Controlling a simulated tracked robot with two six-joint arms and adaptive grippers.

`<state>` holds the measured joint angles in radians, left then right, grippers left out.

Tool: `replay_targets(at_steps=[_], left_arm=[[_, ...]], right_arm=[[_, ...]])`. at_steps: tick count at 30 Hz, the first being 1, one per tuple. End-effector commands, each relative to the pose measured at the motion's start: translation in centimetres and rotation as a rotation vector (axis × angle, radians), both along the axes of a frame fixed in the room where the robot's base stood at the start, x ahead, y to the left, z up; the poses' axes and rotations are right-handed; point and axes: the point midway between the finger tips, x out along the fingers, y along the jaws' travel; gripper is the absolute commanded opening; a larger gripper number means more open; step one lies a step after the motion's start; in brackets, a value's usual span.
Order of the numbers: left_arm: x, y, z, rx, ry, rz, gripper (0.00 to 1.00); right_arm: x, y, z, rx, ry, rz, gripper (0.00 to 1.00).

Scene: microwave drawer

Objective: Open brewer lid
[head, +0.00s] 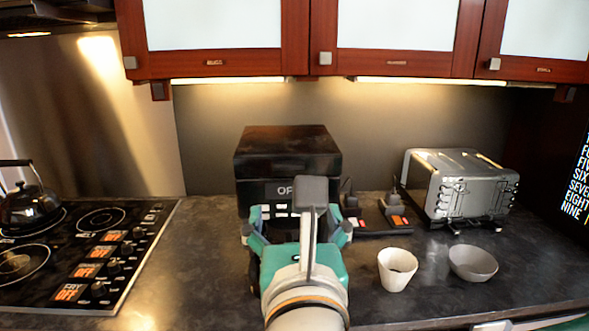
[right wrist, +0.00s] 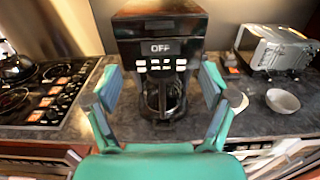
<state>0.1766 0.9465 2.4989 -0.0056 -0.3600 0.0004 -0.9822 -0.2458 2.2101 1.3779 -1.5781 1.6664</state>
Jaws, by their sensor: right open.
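The black brewer (head: 287,152) stands on the dark counter against the back wall. Its lid (head: 288,138) on top looks shut. In the right wrist view the brewer (right wrist: 158,28) shows a front panel reading OFF, several light buttons and a glass carafe (right wrist: 163,97) below. My right gripper (head: 297,228) is open in front of the brewer, its fingers spread to either side of the carafe in the picture. In the right wrist view the gripper (right wrist: 160,92) is empty; I see no contact. In the head view it hides the brewer's lower front. My left gripper is not in view.
A cooktop (head: 95,245) with a kettle (head: 28,203) lies left. A metal toaster (head: 460,187), a white cup (head: 397,268) and a grey bowl (head: 473,263) stand right. A power strip (head: 380,217) lies beside the brewer. Wall cabinets (head: 300,72) hang above, with free space over the brewer.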

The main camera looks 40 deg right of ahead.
Motion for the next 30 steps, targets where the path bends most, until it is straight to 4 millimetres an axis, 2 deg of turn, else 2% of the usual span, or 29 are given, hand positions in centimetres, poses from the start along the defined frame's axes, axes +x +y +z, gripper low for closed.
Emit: replay_targets(at_steps=[8,24,30], left_arm=[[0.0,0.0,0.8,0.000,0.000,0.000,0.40],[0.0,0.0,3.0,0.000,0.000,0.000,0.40],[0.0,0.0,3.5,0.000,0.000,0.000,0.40]], right_arm=[[2.4,-1.8,0.1,0.005,0.003,-0.009,0.83],[11.2,-7.0,0.1,0.001,0.003,-0.007,0.83],[13.4,-8.3,0.1,0.001,0.002,-0.003,0.83]])
